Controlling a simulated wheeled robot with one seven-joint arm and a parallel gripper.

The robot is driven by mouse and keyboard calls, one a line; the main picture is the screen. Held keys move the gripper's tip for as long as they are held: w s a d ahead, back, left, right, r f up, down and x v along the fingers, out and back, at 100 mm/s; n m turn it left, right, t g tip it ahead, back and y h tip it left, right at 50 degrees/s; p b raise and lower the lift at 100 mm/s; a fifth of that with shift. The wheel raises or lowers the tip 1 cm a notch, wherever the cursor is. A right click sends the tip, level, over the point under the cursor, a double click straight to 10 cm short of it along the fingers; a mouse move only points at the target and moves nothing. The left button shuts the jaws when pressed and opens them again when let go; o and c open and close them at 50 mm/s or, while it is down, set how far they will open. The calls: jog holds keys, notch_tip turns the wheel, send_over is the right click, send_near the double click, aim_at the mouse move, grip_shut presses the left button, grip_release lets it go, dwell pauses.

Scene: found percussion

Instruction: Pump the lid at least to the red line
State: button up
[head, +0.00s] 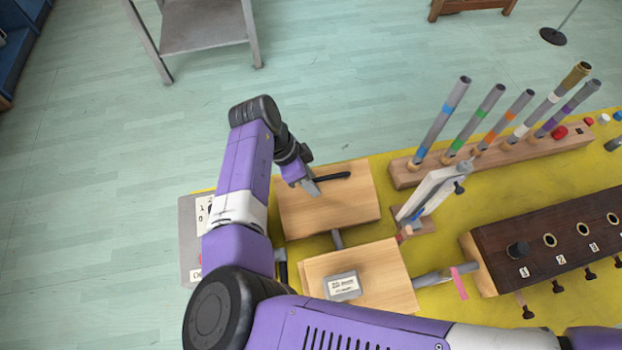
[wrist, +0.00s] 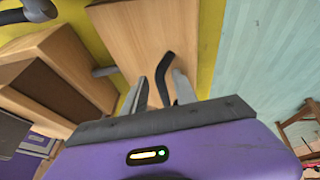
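A wooden board with a black bent handle (head: 332,176) on top is the pump lid (head: 345,205), lying near the left of the yellow table. My gripper (head: 308,187) is over this lid, next to the handle. In the wrist view my gripper (wrist: 160,90) has its fingers apart, and the handle (wrist: 163,72) shows between them; I see no grip on it. The wooden board (wrist: 145,35) fills the upper middle there. A second wooden board (head: 385,268) carries a grey labelled block (head: 342,286). A pale upright gauge (head: 430,192) has blue and red marks. I cannot make out a red line.
A grey pipe (head: 337,239) joins the two wooden boxes. A dark wooden block with holes (head: 560,240) and a rack of colour-banded tubes (head: 495,150) stand to the right on the yellow table (head: 450,215). A grey box (head: 188,235) is partly hidden by my arm.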

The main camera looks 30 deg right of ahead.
jog(key=shift+r, duration=0.1)
jog(key=b+v, duration=0.1)
jog(key=v, duration=0.6)
jog(key=shift+r+b, duration=0.3)
jog(key=shift+w, duration=0.15)
